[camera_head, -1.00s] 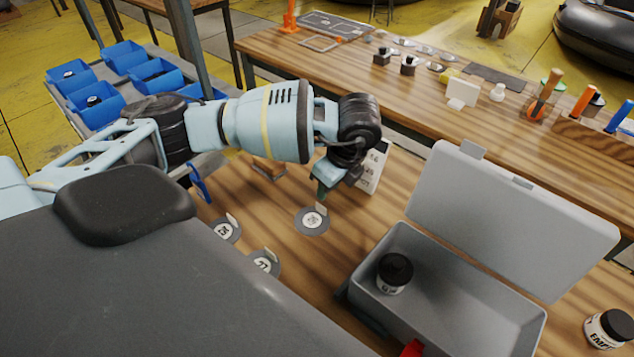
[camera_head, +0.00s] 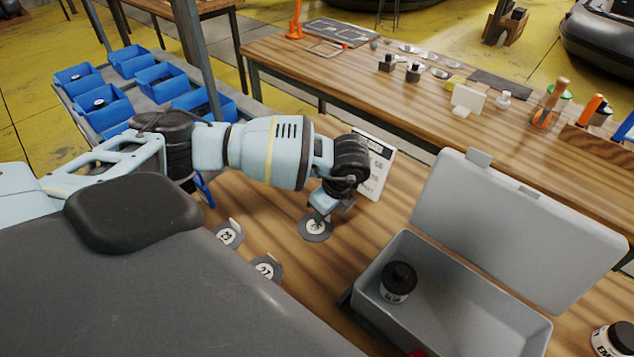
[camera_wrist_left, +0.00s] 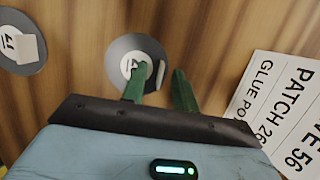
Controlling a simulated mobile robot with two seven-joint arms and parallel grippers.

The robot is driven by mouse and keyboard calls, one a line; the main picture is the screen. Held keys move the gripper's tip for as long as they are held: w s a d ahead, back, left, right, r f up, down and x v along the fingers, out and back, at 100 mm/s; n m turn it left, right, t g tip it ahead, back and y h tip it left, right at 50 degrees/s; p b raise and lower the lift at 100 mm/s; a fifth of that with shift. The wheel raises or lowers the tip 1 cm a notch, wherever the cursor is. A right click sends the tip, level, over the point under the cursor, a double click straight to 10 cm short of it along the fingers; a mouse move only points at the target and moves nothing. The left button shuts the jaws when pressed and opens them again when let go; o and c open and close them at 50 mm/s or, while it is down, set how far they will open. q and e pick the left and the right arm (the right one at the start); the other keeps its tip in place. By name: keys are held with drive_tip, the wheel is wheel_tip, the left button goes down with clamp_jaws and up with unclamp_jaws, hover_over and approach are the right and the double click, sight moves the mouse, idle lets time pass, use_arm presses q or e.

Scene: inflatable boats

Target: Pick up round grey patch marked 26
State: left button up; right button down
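The round grey patch (camera_head: 314,232) with a white centre lies flat on the wooden table. My left gripper (camera_head: 320,212) is right above it, pointing down. In the wrist view the patch (camera_wrist_left: 121,51) is partly covered by one green finger of my left gripper (camera_wrist_left: 160,88). The fingers are apart, with the patch's small pale tab between them; contact cannot be told. Its number is partly hidden now; the earlier head view appears to read 26. Two similar patches lie nearer my body, one seemingly marked 25 (camera_head: 227,234) and one 27 (camera_head: 265,268). My right gripper is out of view.
An open grey box (camera_head: 455,318) with a black-lidded jar (camera_head: 398,281) stands to the right. A white card (camera_head: 377,170) listing "PATCH 26" stands behind the gripper. Blue bins (camera_head: 160,78) are at left. Bare table lies between patch and box.

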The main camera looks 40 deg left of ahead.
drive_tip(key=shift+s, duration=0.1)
use_arm(q)
clamp_jaws()
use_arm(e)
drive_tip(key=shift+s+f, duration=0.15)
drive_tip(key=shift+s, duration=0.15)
use_arm(q)
drive_tip(key=shift+w+r, duration=0.1)
drive_tip(key=shift+r, duration=0.05)
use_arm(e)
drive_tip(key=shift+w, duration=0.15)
